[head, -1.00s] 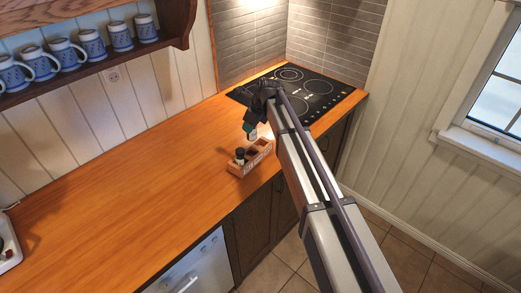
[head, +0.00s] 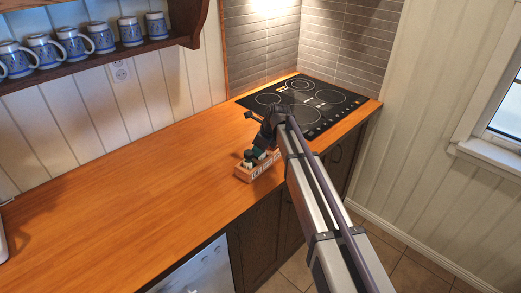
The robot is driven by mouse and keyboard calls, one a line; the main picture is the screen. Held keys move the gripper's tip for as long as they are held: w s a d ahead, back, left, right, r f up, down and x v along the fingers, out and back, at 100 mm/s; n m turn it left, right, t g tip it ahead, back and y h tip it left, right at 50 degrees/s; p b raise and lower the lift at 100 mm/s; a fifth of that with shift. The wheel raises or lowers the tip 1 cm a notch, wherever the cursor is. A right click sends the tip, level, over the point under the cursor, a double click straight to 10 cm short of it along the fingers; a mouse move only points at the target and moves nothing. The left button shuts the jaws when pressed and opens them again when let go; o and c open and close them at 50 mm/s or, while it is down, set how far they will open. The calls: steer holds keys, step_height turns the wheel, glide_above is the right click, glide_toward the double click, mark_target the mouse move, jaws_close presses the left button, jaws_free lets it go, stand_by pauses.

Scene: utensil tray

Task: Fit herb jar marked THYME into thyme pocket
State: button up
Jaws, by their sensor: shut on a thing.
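A small wooden tray (head: 252,177) with lettering along its front sits near the counter's front edge. A jar with a dark lid (head: 248,155) stands at the tray's left end. My gripper (head: 261,148) points down over the tray and is shut on a second small jar (head: 259,156), seen as a dark green and whitish patch. That jar is at the tray's top; I cannot tell whether its base is inside a pocket. Its label and the pocket names are too small to read. My arm hides the tray's right end.
A black cooktop (head: 306,101) lies behind my gripper at the counter's far end. The wooden counter (head: 130,190) is clear to the left. Blue mugs (head: 74,43) stand on a wall shelf at upper left.

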steer(key=o, duration=1.1)
steer(key=shift+f, duration=0.1)
steer(key=shift+c, duration=0.2)
steer(key=p+v, duration=1.1)
steer(key=v, duration=0.1)
steer(key=shift+p, duration=0.3)
steer(key=s+d+n+h, duration=0.1)
steer(key=s+d+n, duration=0.5)
steer(key=s, duration=0.4)
steer(key=s+d+n+g+h, duration=0.1)
steer(key=s+d+n, duration=0.5)
steer(key=s+n, duration=0.3)
steer(key=s+d+n+h, duration=0.2)
steer(key=s+d+n, duration=0.4)
steer(key=s, duration=0.6)
steer(key=shift+d+f+n+g, duration=0.25)
steer(key=shift+f+n+g, duration=0.2)
steer(key=shift+n, duration=0.45)
